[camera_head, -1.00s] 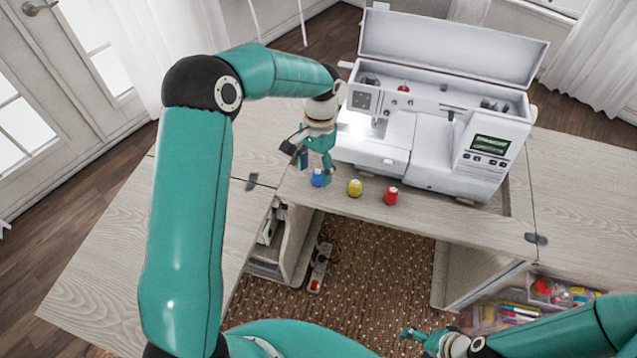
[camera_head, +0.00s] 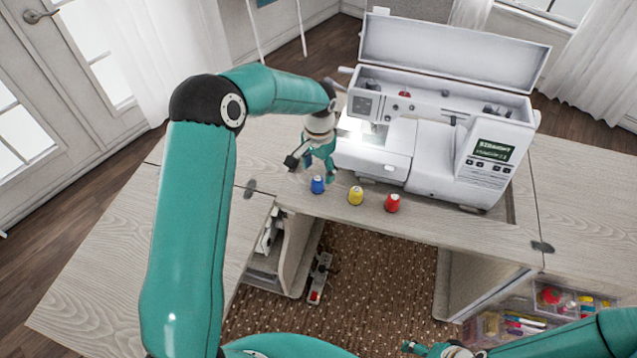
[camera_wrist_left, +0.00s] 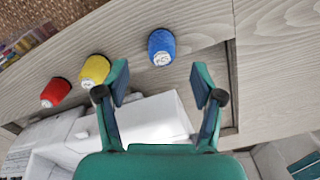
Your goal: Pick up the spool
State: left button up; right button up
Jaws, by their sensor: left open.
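Three spools stand in a row on the pale wood cabinet top in front of the sewing machine: blue (camera_head: 318,185), yellow (camera_head: 356,196) and red (camera_head: 392,203). My left gripper (camera_head: 311,170) is open and empty, just behind the blue spool. In the left wrist view, the left gripper (camera_wrist_left: 160,83) has its two fingers spread, and the blue spool (camera_wrist_left: 161,47) stands beyond the gap between the tips, apart from them. The yellow spool (camera_wrist_left: 95,69) is near the left finger, with the red spool (camera_wrist_left: 55,92) farther left. My right gripper (camera_head: 430,348) is partly visible at the bottom edge.
The white sewing machine (camera_head: 430,165) with its lid raised stands close to the right of the left gripper. The cabinet top (camera_head: 270,150) left of the spools is bare. In front is an open knee space, with drawers of sewing supplies (camera_head: 560,300) at right.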

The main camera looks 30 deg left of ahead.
aim_at(318, 181)
pick_arm(q)
notch_tip(318, 181, down, 4)
jog(key=shift+a+f+p, duration=0.15)
jog(key=shift+f+p, duration=0.05)
jog(key=shift+p, duration=0.7)
jog(key=shift+f, duration=0.55)
jog(key=c, duration=1)
